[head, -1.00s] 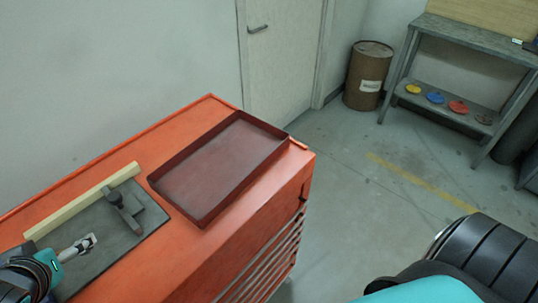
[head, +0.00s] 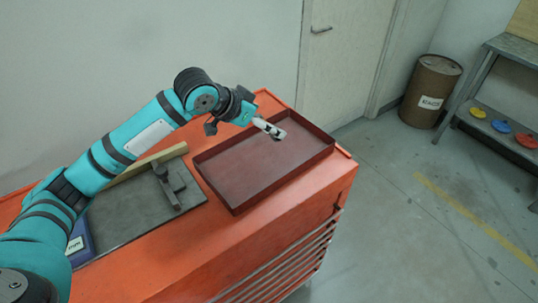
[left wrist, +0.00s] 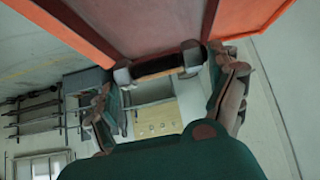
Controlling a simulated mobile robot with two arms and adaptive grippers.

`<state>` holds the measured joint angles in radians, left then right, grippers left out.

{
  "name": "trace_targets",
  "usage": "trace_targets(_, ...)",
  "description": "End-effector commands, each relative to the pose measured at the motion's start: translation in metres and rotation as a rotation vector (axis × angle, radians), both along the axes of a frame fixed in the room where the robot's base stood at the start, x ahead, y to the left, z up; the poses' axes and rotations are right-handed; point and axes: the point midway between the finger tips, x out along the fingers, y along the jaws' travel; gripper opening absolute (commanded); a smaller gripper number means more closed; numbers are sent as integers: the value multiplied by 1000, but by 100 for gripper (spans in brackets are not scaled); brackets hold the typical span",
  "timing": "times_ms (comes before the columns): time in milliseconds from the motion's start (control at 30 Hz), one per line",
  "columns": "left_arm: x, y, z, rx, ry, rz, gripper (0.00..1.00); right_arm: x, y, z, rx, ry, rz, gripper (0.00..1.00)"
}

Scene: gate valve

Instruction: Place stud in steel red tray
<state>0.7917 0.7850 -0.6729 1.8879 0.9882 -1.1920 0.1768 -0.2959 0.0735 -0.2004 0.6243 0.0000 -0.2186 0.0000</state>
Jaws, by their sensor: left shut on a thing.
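The steel tray (head: 222,192) is dark red and shallow, and lies on top of the orange cabinet. No loose object shows in its visible part. My left gripper (head: 270,128) appears over the back part of the tray in the head view; its height above the floor of the tray is hard to judge. In the left wrist view my left gripper (left wrist: 158,65) is shut on the stud (left wrist: 158,66), a dark short bar held crosswise between the two fingertips. The tray also shows there (left wrist: 145,25), beyond the stud. My right gripper is not in view.
On the orange cabinet (head: 200,232), left of the tray, are a grey mat (head: 130,215) with a dark metal tool (head: 168,185) and a pale wooden strip (head: 150,160). A blue box (head: 80,245) is partly behind my arm. A drum (head: 430,90) and shelf stand beyond.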

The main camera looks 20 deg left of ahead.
Motion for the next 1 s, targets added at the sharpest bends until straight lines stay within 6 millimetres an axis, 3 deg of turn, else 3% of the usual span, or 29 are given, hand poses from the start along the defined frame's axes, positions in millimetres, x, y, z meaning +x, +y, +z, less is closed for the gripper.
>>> trace_targets(300, 2, 1, -49, 0, 5, -9, 44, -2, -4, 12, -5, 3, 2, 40)
trace_targets(633, 2, 0, -88, 0, 5, -8, 44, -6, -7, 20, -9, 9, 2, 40)
trace_targets(967, 2, 0, -96, 1, 1, -10, 44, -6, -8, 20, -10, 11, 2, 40)
trace_targets(1000, 1, 0, -97, 1, 4, -10, 92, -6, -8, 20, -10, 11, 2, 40)
